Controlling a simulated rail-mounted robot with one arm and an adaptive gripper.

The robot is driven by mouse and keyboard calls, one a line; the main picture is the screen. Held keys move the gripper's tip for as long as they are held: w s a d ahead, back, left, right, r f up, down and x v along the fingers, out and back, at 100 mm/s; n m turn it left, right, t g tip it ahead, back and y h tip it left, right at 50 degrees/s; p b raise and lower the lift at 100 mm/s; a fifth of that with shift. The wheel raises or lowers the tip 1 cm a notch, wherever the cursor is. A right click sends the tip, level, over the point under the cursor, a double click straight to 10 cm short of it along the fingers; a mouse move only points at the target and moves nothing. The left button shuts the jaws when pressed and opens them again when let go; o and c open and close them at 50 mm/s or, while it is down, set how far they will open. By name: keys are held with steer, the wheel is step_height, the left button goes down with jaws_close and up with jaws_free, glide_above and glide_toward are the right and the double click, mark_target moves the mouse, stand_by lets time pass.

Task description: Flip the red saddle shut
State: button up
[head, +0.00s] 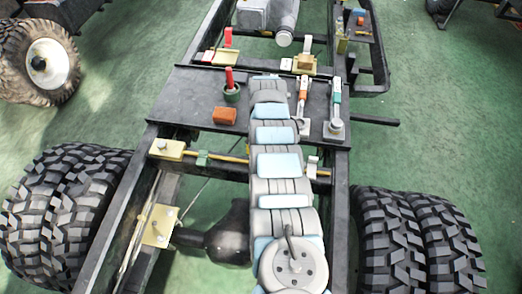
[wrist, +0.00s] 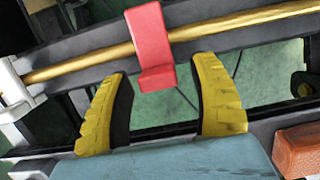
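In the wrist view, the red saddle (wrist: 151,42) sits at a brass rod (wrist: 232,24) on a dark crossmember. Its tall red plate crosses in front of the rod, and a short lip shows at its lower end. I cannot tell for sure how far it stands open. My gripper (wrist: 162,72) has its two yellow fingers wide apart, with nothing between them. The fingertips point toward the rod, one on each side of the saddle's lower end, apparently not touching it. In the head view, my own arm hides the gripper and apparently this saddle.
A white clamp (wrist: 14,88) holds the rod at left in the wrist view. Two toggle levers (head: 334,110) stand right of my arm. A green saddle (head: 203,158) is at left.

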step_height(320, 180, up, 12)
steer(key=w, duration=0.2)
steer(key=shift+w+d, duration=0.15)
stand_by(0.4)
steer(key=shift+f, duration=0.1)
